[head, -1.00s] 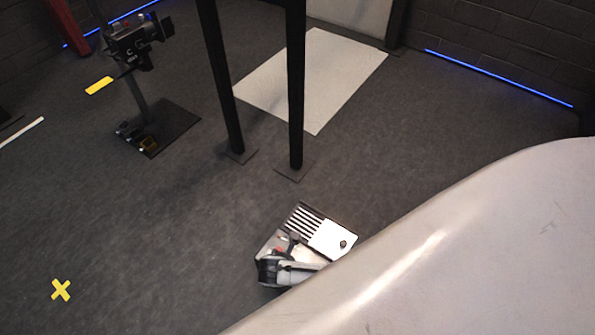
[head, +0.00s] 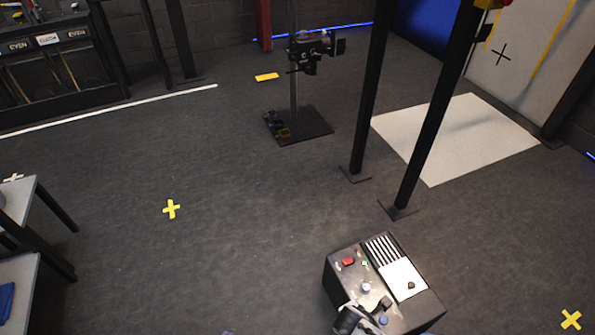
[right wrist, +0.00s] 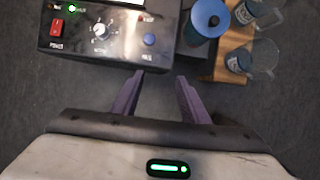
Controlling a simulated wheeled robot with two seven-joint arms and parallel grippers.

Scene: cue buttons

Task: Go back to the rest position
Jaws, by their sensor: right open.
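My right gripper (right wrist: 157,95) shows in the right wrist view with its two purple fingers apart and nothing between them. It is just in front of a dark control box (right wrist: 95,50) with a red power switch, a knob and a blue button, and the fingertips are close to the box's near edge. In the head view the control box (head: 400,282) is at the bottom, right of centre, with a white and striped top. A dark and grey part at the bottom edge partly covers its front; I cannot tell what it is. My left gripper is not in view.
A blue-lidded container (right wrist: 206,22) and a wooden tray (right wrist: 232,66) with glass mugs stand right of the box. Dark posts (head: 430,115) and a black stand (head: 300,125) rise beyond it. Grey tables (head: 15,285) are at left. Open floor with yellow crosses (head: 171,209) lies between.

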